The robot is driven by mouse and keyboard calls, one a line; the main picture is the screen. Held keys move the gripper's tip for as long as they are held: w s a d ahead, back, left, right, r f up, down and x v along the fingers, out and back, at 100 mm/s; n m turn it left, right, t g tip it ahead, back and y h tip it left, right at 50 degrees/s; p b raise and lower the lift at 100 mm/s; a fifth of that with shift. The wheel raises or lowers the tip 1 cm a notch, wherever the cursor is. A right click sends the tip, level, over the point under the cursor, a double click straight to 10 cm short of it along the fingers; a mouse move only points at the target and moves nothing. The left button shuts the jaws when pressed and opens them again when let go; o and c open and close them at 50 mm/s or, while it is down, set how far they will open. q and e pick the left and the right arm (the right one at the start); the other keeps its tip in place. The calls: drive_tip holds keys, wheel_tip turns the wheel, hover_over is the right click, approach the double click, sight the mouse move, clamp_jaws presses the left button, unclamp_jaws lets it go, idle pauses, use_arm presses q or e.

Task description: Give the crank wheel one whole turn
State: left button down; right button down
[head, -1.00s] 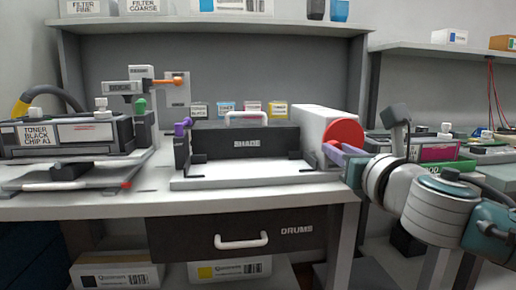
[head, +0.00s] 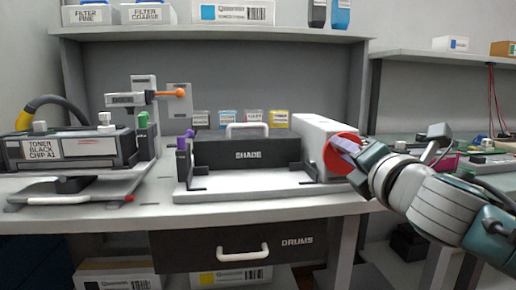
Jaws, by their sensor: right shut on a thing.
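The crank wheel (head: 337,161) is a red disc on the right side of a white box (head: 314,140) at the right end of the bench station. My left gripper is not in view.
A toner cartridge (head: 75,150) on a stand is at far left. A DRUMS drawer (head: 240,249) is below. The front bench strip is clear.

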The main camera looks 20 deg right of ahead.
drive_tip(key=m, duration=0.3)
drive_tip(key=d+r+m+p, duration=0.1)
drive_tip(key=m, duration=0.2)
drive_tip(key=d+m+p, duration=0.1)
drive_tip(key=m, duration=0.2)
drive_tip(key=shift+s+d+r+m, duration=0.2)
drive_tip(key=shift+s+d+m, duration=0.1)
drive_tip(key=shift+m, duration=0.1)
drive_tip(key=shift+d+f+m+p, duration=0.1)
drive_tip(key=shift+d+m+p, duration=0.15)
drive_tip(key=shift+m+p, duration=0.55)
drive_tip(key=shift+m, duration=0.4)
drive_tip(key=c, duration=0.6)
unclamp_jaws()
drive_tip(key=shift+c, duration=0.2)
drive_tip(key=shift+s, duration=0.1)
